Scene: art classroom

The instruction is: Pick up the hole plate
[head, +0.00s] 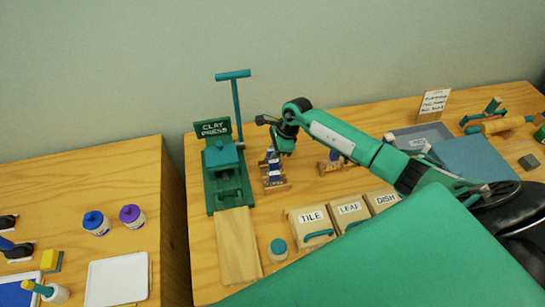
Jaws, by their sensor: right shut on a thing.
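A small wooden stand (274,183) beside the clay press holds upright blue and white pieces (271,160). The hole plate cannot be told apart from these pieces at this size. My right gripper (273,148) reaches in from the right and points down just above this stand. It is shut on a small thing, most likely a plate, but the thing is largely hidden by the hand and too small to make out. A green clay press (221,160) with a tall lever stands just left of the stand. My left gripper is not in view.
A second small stand (331,165) is right of the gripper. Boxes marked TILE (311,217), LEAF (348,207) and DISH stand in front. A lidded jar (278,248) and a wooden board (238,245) are near the front. A gap separates the left table (135,177).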

